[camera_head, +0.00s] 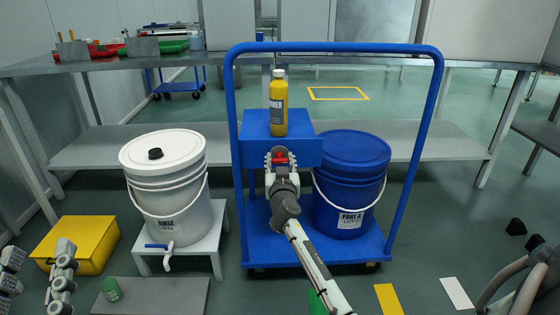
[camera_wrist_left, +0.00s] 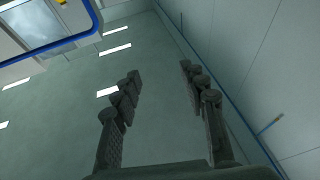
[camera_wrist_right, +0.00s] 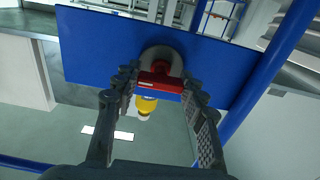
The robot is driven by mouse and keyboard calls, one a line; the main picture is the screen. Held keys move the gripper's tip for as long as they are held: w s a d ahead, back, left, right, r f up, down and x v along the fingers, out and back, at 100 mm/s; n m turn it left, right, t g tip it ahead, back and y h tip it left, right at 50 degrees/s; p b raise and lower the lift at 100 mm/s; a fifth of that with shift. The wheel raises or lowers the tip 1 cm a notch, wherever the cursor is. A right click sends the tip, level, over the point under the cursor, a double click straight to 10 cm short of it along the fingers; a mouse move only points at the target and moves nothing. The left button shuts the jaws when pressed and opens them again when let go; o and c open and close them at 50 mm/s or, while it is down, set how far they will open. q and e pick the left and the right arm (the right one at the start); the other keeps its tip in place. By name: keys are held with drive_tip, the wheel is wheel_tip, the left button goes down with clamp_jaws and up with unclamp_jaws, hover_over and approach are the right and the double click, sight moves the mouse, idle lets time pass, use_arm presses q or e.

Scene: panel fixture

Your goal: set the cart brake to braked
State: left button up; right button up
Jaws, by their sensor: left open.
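The blue cart (camera_head: 262,248) stands in the middle, with a blue box panel (camera_head: 308,150) on its frame. A red lever (camera_wrist_right: 160,82) sits on a grey round hub on that panel and lies roughly crosswise; it also shows in the head view (camera_head: 281,161). My right gripper (camera_head: 280,157) is in front of the panel. In the right wrist view its fingers (camera_wrist_right: 160,75) are spread on both sides of the red lever; I cannot tell whether they touch it. My left gripper (camera_head: 38,272) is open and empty at the lower left, far from the cart.
A yellow bottle (camera_head: 278,105) stands on the box. A blue bucket (camera_head: 350,178) is on the cart. A white bucket (camera_head: 166,175) with a tap stands on a stool at left. A yellow box (camera_head: 78,243) and green cup (camera_head: 111,289) are near my left gripper. A bench (camera_head: 100,140) is behind.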

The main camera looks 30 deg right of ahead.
drive_tip(key=c, duration=0.6)
